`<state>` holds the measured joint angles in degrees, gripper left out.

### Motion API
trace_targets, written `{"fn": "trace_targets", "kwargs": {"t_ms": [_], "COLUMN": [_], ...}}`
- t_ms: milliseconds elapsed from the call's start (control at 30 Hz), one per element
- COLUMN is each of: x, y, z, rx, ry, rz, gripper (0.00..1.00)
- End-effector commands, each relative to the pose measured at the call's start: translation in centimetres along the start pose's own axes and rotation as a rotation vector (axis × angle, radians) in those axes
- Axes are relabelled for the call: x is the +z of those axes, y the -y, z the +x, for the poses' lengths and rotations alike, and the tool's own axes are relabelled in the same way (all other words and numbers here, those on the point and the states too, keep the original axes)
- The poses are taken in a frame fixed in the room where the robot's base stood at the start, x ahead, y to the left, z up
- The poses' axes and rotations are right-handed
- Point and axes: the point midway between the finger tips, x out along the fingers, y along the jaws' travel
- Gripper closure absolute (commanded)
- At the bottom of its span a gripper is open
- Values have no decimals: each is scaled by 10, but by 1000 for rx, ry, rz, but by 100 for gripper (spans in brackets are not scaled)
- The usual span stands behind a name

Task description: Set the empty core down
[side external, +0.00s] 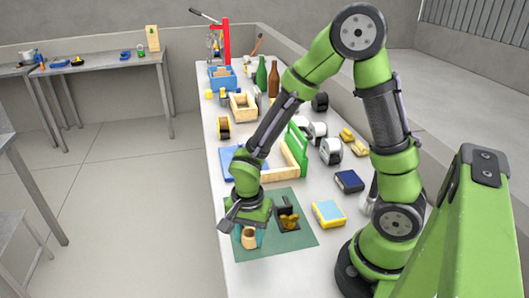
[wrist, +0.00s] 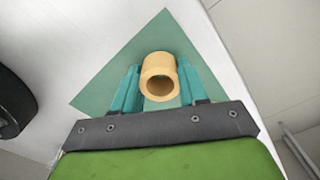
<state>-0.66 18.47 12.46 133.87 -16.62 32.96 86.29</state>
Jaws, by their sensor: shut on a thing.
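The empty core (wrist: 158,66) is a short tan tube with an open bore, seen end-on in the wrist view. It also shows in the side view (side external: 249,238), below my gripper. My gripper (wrist: 157,88) has two teal fingers, one on each side of the core, and is shut on it. In the side view my gripper (side external: 247,232) is low over the green mat (side external: 292,238). I cannot tell whether the core touches the mat.
A black holder with brass-coloured parts (side external: 288,215) stands on the mat just right of my gripper. A yellow and blue box (side external: 328,213), a dark blue box (side external: 349,181) and a wooden tray with a green end (side external: 297,150) are nearby. The table's left edge is close.

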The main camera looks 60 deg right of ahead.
Motion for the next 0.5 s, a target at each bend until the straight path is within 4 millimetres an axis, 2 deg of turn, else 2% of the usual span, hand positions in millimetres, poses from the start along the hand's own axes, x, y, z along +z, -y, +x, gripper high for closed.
{"fn": "trace_targets", "kwargs": {"t_ms": [67, 433, 467, 500], "x": [0, 0, 0, 0], "y": [0, 0, 0, 0], "z": [6, 9, 9, 9], "rx": [1, 0, 0, -1], "ry": [1, 0, 0, 0], "rz": [1, 2, 2, 2], "gripper": [87, 87, 55, 48]}}
